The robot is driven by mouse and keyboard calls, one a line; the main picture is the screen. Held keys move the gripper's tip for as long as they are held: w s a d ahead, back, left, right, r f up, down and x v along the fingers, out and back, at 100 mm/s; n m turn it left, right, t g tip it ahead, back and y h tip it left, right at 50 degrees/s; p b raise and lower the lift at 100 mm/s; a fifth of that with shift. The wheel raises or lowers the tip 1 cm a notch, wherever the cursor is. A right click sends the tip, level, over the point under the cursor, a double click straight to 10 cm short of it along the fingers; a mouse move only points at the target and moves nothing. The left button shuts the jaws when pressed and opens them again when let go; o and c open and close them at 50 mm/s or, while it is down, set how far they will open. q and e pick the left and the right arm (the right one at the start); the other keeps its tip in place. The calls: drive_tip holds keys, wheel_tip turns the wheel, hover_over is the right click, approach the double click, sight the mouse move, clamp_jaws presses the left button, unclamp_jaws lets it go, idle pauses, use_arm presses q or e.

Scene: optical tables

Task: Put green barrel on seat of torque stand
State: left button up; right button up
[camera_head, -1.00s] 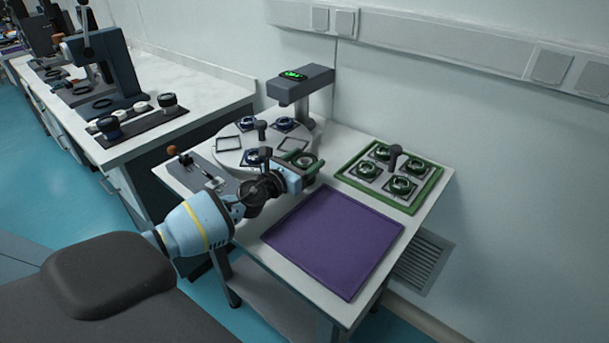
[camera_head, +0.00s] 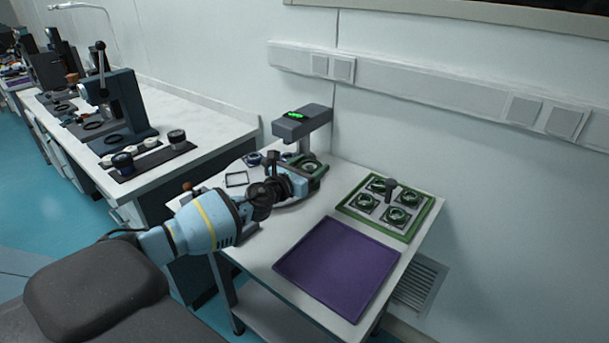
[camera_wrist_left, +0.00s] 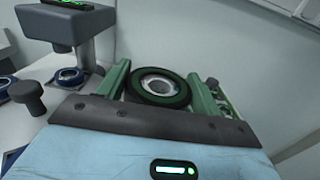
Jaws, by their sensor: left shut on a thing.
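My left gripper (camera_head: 317,172) is shut on a green barrel (camera_head: 309,166), near the front of a dark grey stand (camera_head: 303,123) with a green display. In the left wrist view the barrel (camera_wrist_left: 158,90) sits between the green fingers (camera_wrist_left: 160,85), its pale ring and hollow centre showing. The stand's head (camera_wrist_left: 65,25) is at the upper left there, apart from the barrel. I cannot tell which part is the torque stand's seat; my arm hides much of the round plate before the stand. My right gripper is not in view.
A green-rimmed tray (camera_head: 426,214) with several green barrels and a dark knob is at the right. An empty purple tray (camera_head: 338,267) lies in front. Blue-ringed barrels (camera_head: 254,160) and an empty square frame (camera_head: 237,179) are left of my gripper. A side bench holds presses (camera_head: 125,105).

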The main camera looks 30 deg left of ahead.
use_arm(q)
drive_tip(key=shift+r, duration=0.1)
drive_tip(key=shift+s+d, duration=0.15)
drive_tip(key=shift+d, duration=0.05)
drive_tip(key=s+d+f, duration=0.5)
drive_tip(key=s+d, duration=0.7)
drive_tip(key=d, duration=0.1)
drive_tip(key=s+d+r, duration=0.1)
drive_tip(key=s+d, duration=0.1)
drive_tip(key=s, duration=0.6)
drive_tip(key=s+d+r+n+y, duration=0.1)
drive_tip(key=s+d+r, duration=0.1)
drive_tip(key=s, duration=0.5)
drive_tip(key=shift+s+d+r+y, duration=0.15)
drive_tip(key=shift+s+d+y, duration=0.2)
drive_tip(key=shift+d, duration=0.35)
